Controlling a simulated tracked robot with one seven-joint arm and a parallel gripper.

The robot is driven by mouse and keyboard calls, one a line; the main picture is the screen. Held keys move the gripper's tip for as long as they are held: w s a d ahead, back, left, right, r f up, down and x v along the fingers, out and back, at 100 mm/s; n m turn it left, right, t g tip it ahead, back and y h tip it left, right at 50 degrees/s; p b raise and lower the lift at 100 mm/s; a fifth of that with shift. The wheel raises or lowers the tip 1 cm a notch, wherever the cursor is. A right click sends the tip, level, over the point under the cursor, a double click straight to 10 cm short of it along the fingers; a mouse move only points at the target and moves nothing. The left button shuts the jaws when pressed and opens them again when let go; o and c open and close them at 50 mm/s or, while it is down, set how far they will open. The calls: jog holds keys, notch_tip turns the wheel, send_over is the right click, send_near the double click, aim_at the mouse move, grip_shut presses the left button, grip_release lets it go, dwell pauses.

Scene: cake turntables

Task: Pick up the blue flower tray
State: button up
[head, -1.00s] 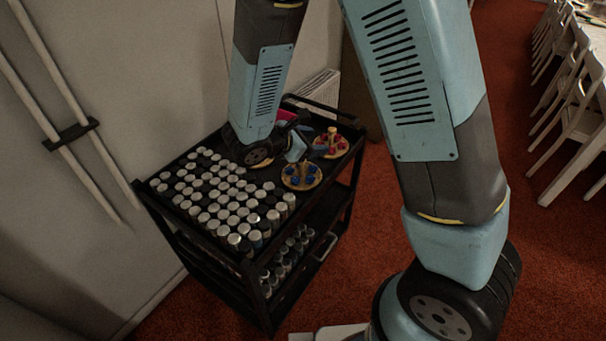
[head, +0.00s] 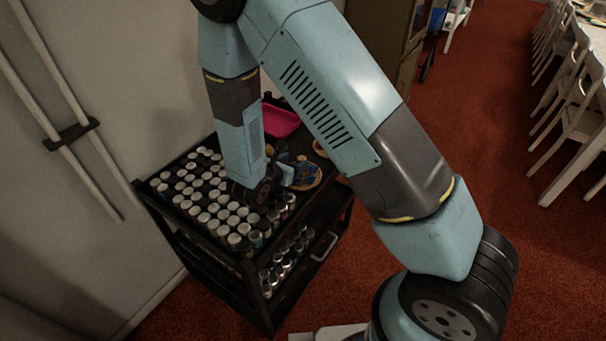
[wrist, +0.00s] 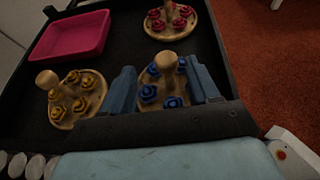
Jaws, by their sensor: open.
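The blue flower tray is a round wooden tray with several blue roses and a knobbed wooden post. In the wrist view the blue flower tray (wrist: 177,84) lies between the two fingers of my gripper (wrist: 165,88), its knob between the fingertips. The near part of the tray is hidden by my gripper. In the head view the blue flower tray (head: 311,182) shows partly, beside my gripper (head: 288,172) at the cart's right side. My gripper is open, with one finger on each side of the post. I cannot tell whether they touch it.
A yellow flower tray (wrist: 87,107) lies just left of my gripper, and a red flower tray (wrist: 180,24) lies beyond. A pink bin (wrist: 70,36) stands at the far left. Several capped cans (head: 212,200) crowd the left of the black cart (head: 262,298).

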aim_at(305, 158)
jog(key=shift+s+d+x, duration=0.1)
jog(key=shift+d+x, duration=0.05)
jog(key=shift+x, duration=1.5)
jog(key=shift+s+d+x, duration=0.15)
jog(key=shift+d+x, duration=0.05)
jog(key=shift+x, duration=1.5)
jog(key=shift+c, duration=0.3)
grip_shut()
